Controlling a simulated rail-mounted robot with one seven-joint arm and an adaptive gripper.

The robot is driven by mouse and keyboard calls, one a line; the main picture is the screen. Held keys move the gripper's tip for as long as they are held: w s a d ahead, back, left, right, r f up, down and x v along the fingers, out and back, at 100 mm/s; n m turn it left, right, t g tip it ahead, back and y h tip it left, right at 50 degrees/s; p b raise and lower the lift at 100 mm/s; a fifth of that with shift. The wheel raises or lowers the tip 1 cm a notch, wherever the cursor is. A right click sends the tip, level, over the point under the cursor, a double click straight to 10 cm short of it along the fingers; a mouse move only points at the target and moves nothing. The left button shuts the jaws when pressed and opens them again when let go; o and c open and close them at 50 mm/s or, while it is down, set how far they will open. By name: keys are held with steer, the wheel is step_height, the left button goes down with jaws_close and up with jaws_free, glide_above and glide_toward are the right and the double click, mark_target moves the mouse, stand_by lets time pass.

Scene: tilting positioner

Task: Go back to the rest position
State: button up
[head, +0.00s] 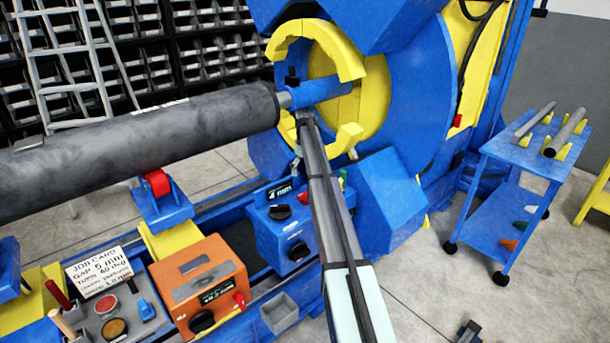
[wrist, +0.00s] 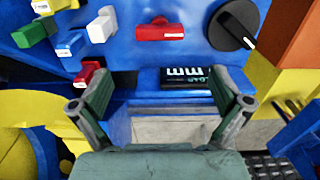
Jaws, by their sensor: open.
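My gripper (wrist: 160,104) is open and empty in the wrist view, with its two fingers spread wide. It faces the blue control box (wrist: 185,65), whose dark display (wrist: 187,78) lies between the fingers and appears upside down. No contact between the fingers and the box can be seen. In the head view my arm runs up the middle, in front of the right side of the blue control box (head: 273,237). The gripper cannot be made out there behind the arm.
A large grey pipe (head: 150,130) runs in from the left to the blue and yellow positioner (head: 405,110). A blue cart (head: 520,150) stands right. Several levers and a black knob (wrist: 234,24) are close to the gripper.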

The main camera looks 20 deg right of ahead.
stand_by(0.3)
